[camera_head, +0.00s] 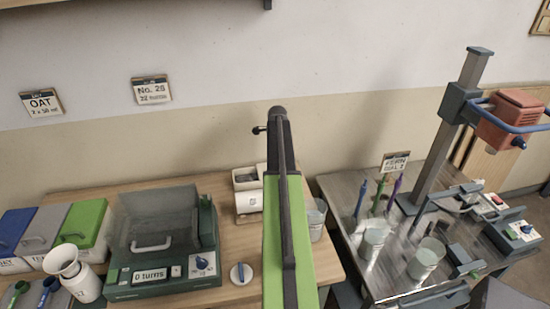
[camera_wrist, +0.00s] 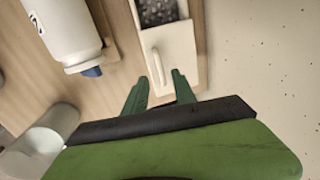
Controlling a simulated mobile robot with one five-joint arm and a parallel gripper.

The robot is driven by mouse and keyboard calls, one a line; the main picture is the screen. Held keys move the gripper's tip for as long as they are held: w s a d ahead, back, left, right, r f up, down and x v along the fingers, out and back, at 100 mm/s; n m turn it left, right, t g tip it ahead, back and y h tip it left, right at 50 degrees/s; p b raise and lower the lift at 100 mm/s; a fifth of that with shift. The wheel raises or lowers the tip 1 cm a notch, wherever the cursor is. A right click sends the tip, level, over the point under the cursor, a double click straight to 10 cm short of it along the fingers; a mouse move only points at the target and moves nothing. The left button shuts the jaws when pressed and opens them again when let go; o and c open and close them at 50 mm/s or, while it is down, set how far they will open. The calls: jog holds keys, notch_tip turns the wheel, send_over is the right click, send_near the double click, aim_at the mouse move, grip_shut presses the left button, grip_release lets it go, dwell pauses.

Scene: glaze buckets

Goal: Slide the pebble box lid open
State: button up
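The pebble box (camera_head: 245,178) stands on the wooden table near the wall, just left of my arm. In the wrist view the pale box (camera_wrist: 136,14) has dark pebbles (camera_wrist: 155,12) showing at its far end. Its cream lid (camera_wrist: 177,52) covers the nearer part and carries a slim raised handle (camera_wrist: 158,67). My gripper (camera_wrist: 160,79) is open, with its green fingertips apart at the near end of the lid, either side of the handle's end in the picture. I cannot tell whether they touch it. My arm hides the gripper in the head view.
A translucent cup (camera_wrist: 40,140) is at lower left. A green machine (camera_head: 165,245) stands left on the table; a metal-topped table (camera_head: 350,245) with cups is right.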

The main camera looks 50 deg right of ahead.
notch_tip(320, 180, up, 12)
jog(key=s+a+p, duration=0.1)
jog(key=p, duration=0.9)
jog(key=shift+s+a, duration=0.25)
jog(key=shift+s, duration=0.15)
